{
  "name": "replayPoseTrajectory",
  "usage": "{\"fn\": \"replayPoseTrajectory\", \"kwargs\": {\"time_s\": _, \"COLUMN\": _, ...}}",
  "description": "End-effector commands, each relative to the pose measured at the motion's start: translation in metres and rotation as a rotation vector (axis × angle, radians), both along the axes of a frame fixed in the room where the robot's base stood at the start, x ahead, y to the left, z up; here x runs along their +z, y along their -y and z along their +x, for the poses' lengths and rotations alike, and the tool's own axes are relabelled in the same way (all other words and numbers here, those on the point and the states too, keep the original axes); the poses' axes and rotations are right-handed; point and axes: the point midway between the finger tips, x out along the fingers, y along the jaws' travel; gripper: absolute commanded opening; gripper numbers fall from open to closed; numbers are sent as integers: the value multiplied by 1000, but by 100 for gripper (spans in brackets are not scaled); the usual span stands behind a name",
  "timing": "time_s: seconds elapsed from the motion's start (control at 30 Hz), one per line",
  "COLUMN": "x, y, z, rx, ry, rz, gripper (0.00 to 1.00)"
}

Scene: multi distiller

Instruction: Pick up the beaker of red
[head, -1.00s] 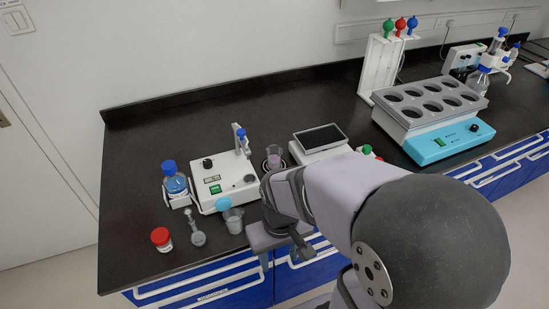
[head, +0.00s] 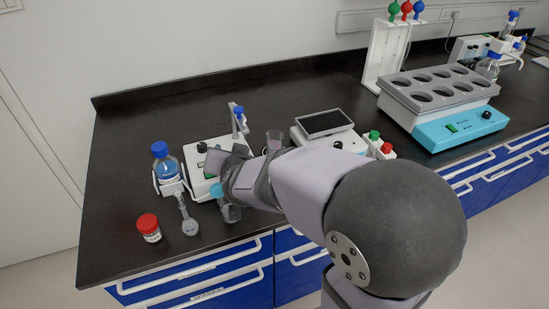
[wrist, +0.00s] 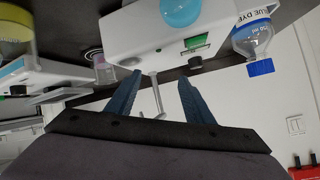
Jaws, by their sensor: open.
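A small clear beaker with pinkish-red contents (head: 274,142) stands in the head view between the white stirrer and the balance. My arm hides its lower part. In the wrist view a small roundish vessel (wrist: 104,68) left of my fingers may be this beaker, but I cannot tell for sure. My gripper (wrist: 160,77) is open, with two blue fingers apart and nothing between them. In the head view my gripper is over the front of the white stirrer (head: 198,163), to the left of the red beaker, and its fingers are hard to make out.
A blue dye bottle (head: 168,168) stands left of the stirrer. A red-lidded jar (head: 149,228), a spoon-like tool (head: 189,225) and a clear beaker (head: 231,212) are near the front edge. The balance (head: 328,135) and a teal-based block (head: 440,112) stand to the right.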

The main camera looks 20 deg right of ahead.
Motion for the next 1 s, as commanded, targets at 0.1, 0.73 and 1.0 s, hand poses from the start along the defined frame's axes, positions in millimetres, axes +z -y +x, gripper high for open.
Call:
{"fn": "replayPoseTrajectory", "kwargs": {"time_s": 0.1, "x": -19, "y": 31, "z": 13, "rx": -83, "ry": 61, "rz": -128, "gripper": 48}}
{"fn": "replayPoseTrajectory", "kwargs": {"time_s": 0.73, "x": -29, "y": 103, "z": 13, "rx": -297, "ry": 72, "rz": -434, "gripper": 48}}
{"fn": "replayPoseTrajectory", "kwargs": {"time_s": 1.0, "x": -35, "y": 113, "z": 28, "rx": -296, "ry": 73, "rz": -432, "gripper": 48}}
